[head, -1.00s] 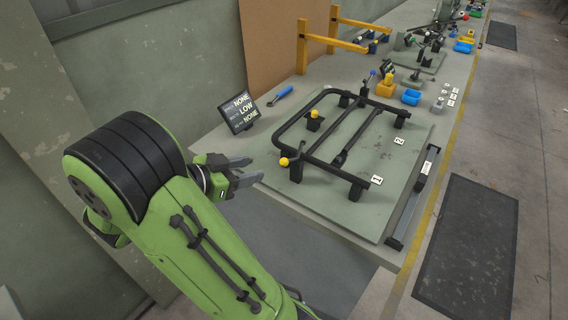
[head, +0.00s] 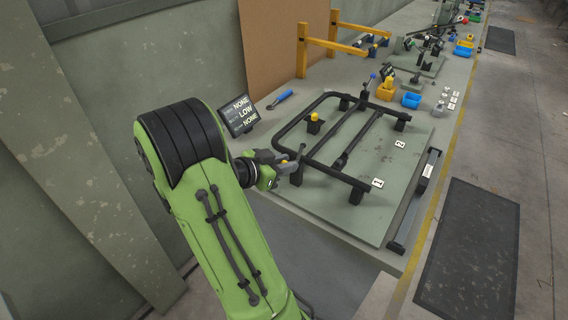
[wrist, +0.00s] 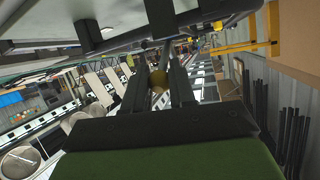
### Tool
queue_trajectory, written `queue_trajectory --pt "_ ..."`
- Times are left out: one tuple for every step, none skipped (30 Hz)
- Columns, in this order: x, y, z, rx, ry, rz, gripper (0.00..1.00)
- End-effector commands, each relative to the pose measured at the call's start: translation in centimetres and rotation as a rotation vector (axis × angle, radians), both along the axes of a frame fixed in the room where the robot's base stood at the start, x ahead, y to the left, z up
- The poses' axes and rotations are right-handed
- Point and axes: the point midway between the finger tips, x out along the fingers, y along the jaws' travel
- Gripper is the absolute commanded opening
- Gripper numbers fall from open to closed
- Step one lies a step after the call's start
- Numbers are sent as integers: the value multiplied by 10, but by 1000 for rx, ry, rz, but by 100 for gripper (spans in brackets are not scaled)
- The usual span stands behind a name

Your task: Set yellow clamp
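The clamp's yellow ball knob (wrist: 157,78) shows in the wrist view between the two fingers of my gripper (wrist: 160,70). The fingers are apart, one on each side of it; I cannot tell whether either touches it. In the head view my gripper (head: 291,164) is at the near left corner of the black tubular lounger frame (head: 330,172), and it hides this knob. A second yellow knob (head: 314,116) sits on a black block farther back, clear of my gripper.
The frame lies on a grey-green plate (head: 400,160) with white number tags. A display panel (head: 239,115) and a blue-handled tool (head: 280,99) lie to the left. Yellow brackets (head: 303,50), a yellow container (head: 386,90) and a blue bin (head: 411,100) stand farther back.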

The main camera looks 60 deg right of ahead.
Motion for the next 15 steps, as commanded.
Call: queue_trajectory --pt "0 0 0 0 0 0 17" --pt "0 0 0 0 0 0 12" --pt "0 0 0 0 0 0 6" --pt "0 0 0 0 0 0 2" --pt "0 0 0 0 0 0 0" --pt "0 0 0 0 0 0 0" --pt "0 0 0 0 0 0 0" --pt "0 0 0 0 0 0 0" --pt "0 0 0 0 0 0 0" --pt "0 0 0 0 0 0 0" --pt "0 0 0 0 0 0 0" --pt "0 0 0 0 0 0 0" --pt "0 0 0 1 0 0 0" --pt "0 0 1 2 0 -1 0" --pt "0 0 1 6 -2 -1 0"
